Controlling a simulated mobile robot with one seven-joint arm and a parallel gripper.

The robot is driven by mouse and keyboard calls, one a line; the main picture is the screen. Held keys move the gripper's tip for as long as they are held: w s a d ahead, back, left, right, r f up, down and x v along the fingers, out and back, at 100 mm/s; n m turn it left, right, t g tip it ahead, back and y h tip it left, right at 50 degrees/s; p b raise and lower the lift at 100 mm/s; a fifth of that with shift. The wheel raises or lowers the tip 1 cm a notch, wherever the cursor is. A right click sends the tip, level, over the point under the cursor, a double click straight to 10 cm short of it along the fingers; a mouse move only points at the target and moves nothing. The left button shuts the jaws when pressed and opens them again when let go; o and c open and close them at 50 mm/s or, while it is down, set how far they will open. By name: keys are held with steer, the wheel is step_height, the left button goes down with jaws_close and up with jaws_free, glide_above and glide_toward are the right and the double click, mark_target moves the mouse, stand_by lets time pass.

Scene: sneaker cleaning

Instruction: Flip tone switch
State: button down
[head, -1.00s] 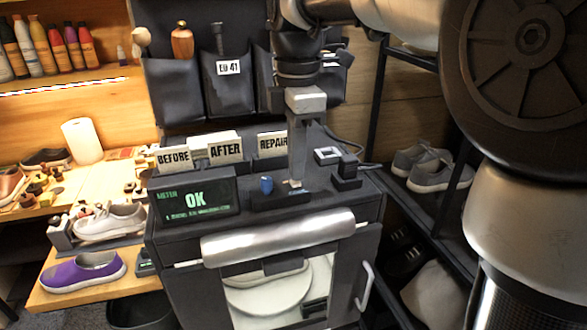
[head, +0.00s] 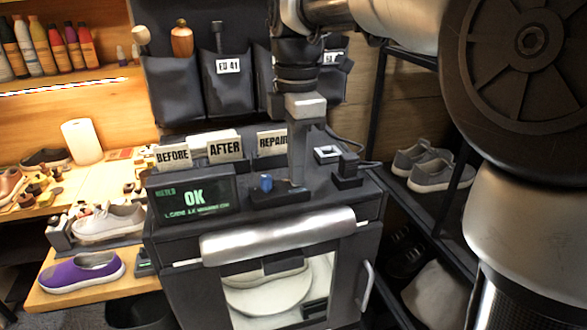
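A small blue knob (head: 265,182) stands on a low black base (head: 268,198) on top of the dark cabinet. I cannot tell for sure which part is the tone switch. My gripper (head: 298,185) points straight down, with its fingertips at the right part of this base, just right of the blue knob. The fingers overlap in the head view, so their gap is hidden, and contact with the base is unclear. A second black block (head: 347,178) with an upright part stands to the right of the fingers.
A black display (head: 193,198) reading "OK" stands left of the base. BEFORE (head: 172,156), AFTER (head: 225,148) and REPAIR signs stand behind. A steel roll-shaped edge (head: 278,236) runs along the cabinet front. A shoe rack (head: 440,205) is at the right.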

steer(key=shift+f, duration=0.1)
step_height(320, 180, up, 5)
steer(key=p, duration=0.5)
step_height(320, 180, up, 2)
steer(key=shift+p, duration=0.3)
steer(key=s+d+f+m+t, duration=0.2)
steer(key=s+d+f+m, duration=0.1)
steer(key=s+d+m, duration=0.3)
steer(key=s+d+f+m+t, duration=0.3)
steer(key=s+d+m, duration=0.3)
steer(key=s+m, duration=0.4)
steer(key=m, duration=0.5)
steer(key=shift+s+d+t, duration=0.25)
steer(key=shift+s+t, duration=0.05)
